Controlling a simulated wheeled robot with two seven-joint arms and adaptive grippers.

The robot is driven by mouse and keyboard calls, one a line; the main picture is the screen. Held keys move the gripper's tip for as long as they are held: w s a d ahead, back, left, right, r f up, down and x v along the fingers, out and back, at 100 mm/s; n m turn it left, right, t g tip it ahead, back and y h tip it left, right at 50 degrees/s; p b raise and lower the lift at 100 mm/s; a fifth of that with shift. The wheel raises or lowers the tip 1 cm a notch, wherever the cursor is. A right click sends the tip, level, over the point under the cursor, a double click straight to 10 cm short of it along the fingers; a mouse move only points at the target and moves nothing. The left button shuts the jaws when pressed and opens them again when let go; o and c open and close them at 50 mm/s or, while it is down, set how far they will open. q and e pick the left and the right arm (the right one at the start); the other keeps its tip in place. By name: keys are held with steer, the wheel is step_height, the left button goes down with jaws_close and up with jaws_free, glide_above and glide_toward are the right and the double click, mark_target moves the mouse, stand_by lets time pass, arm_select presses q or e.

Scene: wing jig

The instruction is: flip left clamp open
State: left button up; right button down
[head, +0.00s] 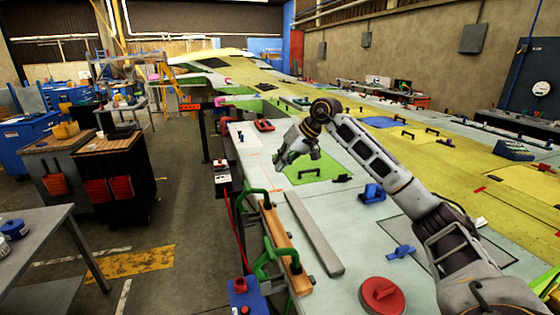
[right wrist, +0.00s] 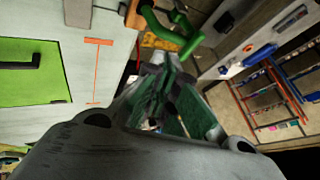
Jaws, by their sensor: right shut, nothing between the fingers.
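Two green clamps sit along the left edge of the wing jig, on a wooden bar (head: 286,247). The farther clamp (head: 254,194) has its handle reaching out to the left. The nearer clamp (head: 268,262) stands close to the front. My right gripper (head: 281,166) hangs above the jig surface, beyond and to the right of the farther clamp and apart from it. It is shut and empty. In the right wrist view, a green clamp handle (right wrist: 177,34) shows past the fingers (right wrist: 165,90). My left gripper is out of view.
A long grey bar (head: 313,235) lies beside the wooden bar. A red round object (head: 381,294), blue blocks (head: 372,193) and a green plate with a black handle (head: 318,168) are on the jig. Open floor lies to the left.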

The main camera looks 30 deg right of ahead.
steer(key=p+x, duration=0.1)
steer(key=x, duration=0.6)
steer(key=shift+w+a+f+p, duration=0.1)
steer(key=shift+a+f+p, duration=0.05)
steer(key=shift+p, duration=0.25)
steer(key=shift+w+a+f, duration=0.15)
steer(key=shift+a, duration=0.15)
steer(key=shift+w+a+p, duration=0.2)
steer(key=shift+a+p, duration=0.25)
steer(key=shift+a, duration=0.4)
steer(key=shift+w+a+p, duration=0.25)
steer(key=shift+a+p, duration=0.2)
steer(key=shift+a, duration=0.4)
